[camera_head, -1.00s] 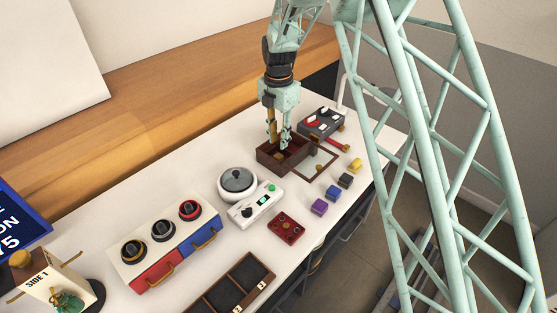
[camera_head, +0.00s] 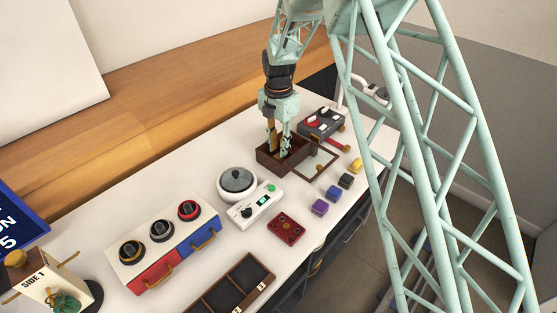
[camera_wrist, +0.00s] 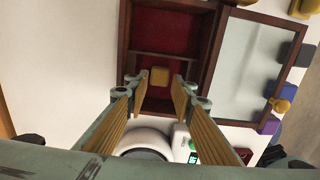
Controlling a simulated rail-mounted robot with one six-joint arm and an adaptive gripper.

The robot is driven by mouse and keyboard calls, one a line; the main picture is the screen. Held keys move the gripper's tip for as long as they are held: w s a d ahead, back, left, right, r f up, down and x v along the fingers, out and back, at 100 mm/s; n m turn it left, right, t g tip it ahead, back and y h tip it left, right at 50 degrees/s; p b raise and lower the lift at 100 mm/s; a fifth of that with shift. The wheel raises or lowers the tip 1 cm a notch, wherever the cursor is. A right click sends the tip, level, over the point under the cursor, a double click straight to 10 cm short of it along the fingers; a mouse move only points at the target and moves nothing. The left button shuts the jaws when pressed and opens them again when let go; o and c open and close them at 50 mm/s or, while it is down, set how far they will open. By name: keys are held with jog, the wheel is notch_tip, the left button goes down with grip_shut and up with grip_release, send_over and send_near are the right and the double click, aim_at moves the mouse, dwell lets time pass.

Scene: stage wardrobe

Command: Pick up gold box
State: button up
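The gold box (camera_wrist: 159,76) is a small gold block inside a dark wooden case (camera_wrist: 123,45) with a red lining, in the wrist view. My gripper (camera_wrist: 159,86) points down over the case, one finger to each side of the gold box, with a visible gap on both sides. It is open and holds nothing. In the head view my gripper (camera_head: 278,150) reaches into the wooden case (camera_head: 295,165); the gold box is hidden there by the fingers and case wall.
The case's glazed lid (camera_head: 334,160) lies open to the right. Yellow (camera_head: 355,165), black (camera_head: 346,181), blue (camera_head: 333,193) and purple (camera_head: 320,208) blocks line the table edge. A white pot-like device (camera_head: 222,193) stands in front, a grey switch panel (camera_head: 322,118) behind.

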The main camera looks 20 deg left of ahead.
aim_at(278, 156)
jog(key=shift+f+b, duration=0.4)
jog(key=shift+f, duration=1.25)
jog(key=c, duration=0.5)
jog(key=shift+r+p, duration=1.2)
jog(key=shift+r, duration=3.85)
jog(key=shift+r, duration=0.1)
